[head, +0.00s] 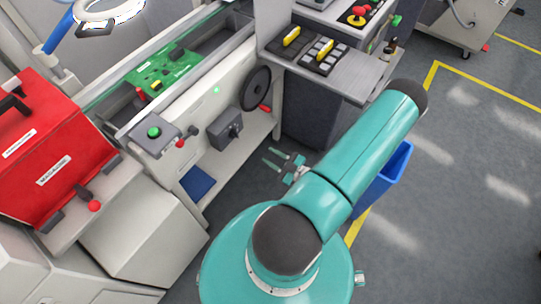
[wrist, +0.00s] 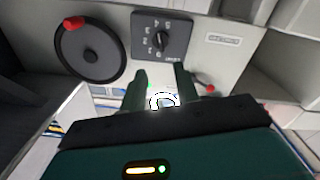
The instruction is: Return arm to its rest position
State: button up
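My gripper (head: 284,158) is at the end of my teal arm, in front of the machine's lower front panel. Its two fingers stand apart with nothing seen between them. In the wrist view my gripper (wrist: 160,80) points at the panel, its dark fingers spread below a dark rotary knob (wrist: 162,36) with numbers around it. A black handwheel (wrist: 87,50) with a red handle is left of the knob. In the head view the handwheel (head: 256,88) and the knob box (head: 226,131) lie up and left of my gripper, apart from it.
A red machine (head: 50,140) stands at the left. A green circuit board (head: 163,73) lies on the conveyor. A grey shelf (head: 345,75) with feeder parts juts out above my arm. A blue bin (head: 385,180) is partly behind my arm. Floor at the right is clear.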

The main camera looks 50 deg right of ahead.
dwell(0.3)
jog(key=w+a+r+m+g+y, duration=0.3)
jog(key=a+r+m+g, duration=0.3)
jog(key=m, duration=0.6)
jog(key=w+a+r+m+g+y, duration=0.3)
jog(key=a+r+m+g, duration=0.1)
jog(key=r+m, duration=0.6)
jog(key=w+a+r+m+g+y, duration=0.25)
jog(key=a+r+m+g, duration=0.3)
jog(key=m, duration=0.75)
jog(key=s+a+r+n+t+h, duration=0.1)
jog(key=a+r+n+h, duration=0.3)
jog(key=r+n, duration=0.7)
jog(key=s+a+r+n+t+h, duration=0.2)
jog(key=a+r+n+h, duration=0.3)
jog(key=n, duration=1.4)
jog(key=s+a+r, duration=0.1)
jog(key=a+r, duration=0.2)
jog(key=r, duration=0.2)
jog(key=shift+s+r+n, duration=0.3)
jog(key=shift+s+r, duration=0.05)
jog(key=shift+r, duration=0.05)
